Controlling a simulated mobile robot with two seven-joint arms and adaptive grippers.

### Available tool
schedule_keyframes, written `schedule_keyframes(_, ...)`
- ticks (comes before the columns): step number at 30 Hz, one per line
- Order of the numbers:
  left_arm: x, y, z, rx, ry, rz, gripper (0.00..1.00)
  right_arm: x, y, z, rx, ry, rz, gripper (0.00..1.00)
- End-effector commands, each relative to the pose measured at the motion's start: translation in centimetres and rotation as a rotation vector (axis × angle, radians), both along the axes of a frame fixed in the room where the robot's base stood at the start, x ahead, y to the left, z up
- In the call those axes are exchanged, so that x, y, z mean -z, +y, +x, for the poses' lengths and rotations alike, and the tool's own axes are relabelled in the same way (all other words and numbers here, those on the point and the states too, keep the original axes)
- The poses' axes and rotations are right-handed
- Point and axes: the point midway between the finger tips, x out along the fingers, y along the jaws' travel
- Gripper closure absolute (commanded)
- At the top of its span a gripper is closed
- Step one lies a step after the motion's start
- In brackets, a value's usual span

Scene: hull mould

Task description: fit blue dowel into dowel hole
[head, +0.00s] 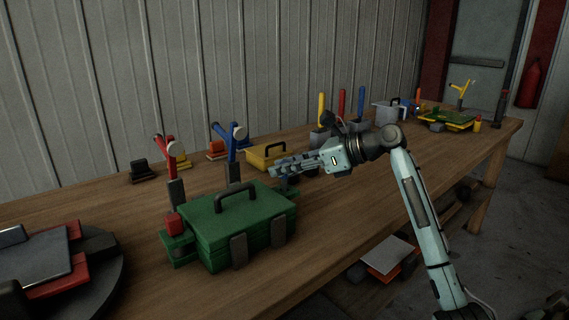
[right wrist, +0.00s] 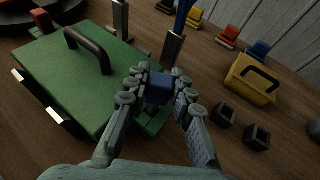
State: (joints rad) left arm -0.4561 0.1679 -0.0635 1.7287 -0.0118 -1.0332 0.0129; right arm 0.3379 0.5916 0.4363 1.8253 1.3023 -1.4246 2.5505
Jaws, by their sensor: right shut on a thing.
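My right gripper (head: 280,168) is at the right end of the green hull mould (head: 225,220). In the right wrist view its fingers (right wrist: 160,92) are shut on the blue dowel (right wrist: 159,86), a dark blue block-like piece. They hold it over a small green ledge (right wrist: 152,122) at the mould's side. The dowel hole is not visible; the dowel and fingers cover that part of the ledge. I cannot tell whether the dowel touches the ledge. A red dowel (head: 174,222) stands on the ledge at the mould's other end. My left gripper is out of view.
Red-handled (head: 170,155) and blue-handled (head: 231,145) upright clamps stand behind the mould. A yellow box (head: 262,158) and small dark blocks (right wrist: 257,137) lie beyond the gripper. A round dark stand (head: 105,285) is at the left. Bare tabletop shows in front right.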

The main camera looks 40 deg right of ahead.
Motion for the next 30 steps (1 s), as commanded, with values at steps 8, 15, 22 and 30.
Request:
schedule_keyframes(8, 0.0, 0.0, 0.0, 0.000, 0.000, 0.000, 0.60, 0.7, 0.0, 0.0, 0.000, -0.001, 0.001, 1.00)
schedule_keyframes(15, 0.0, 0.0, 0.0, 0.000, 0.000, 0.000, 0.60, 1.3, 0.0, 0.0, 0.000, -0.001, 0.001, 1.00)
schedule_keyframes(22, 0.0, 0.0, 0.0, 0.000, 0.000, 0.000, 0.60, 1.9, 0.0, 0.0, 0.000, -0.001, 0.001, 1.00)
schedule_keyframes(30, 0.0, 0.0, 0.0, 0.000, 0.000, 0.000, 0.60, 2.5, 0.0, 0.0, 0.000, -0.001, 0.001, 1.00)
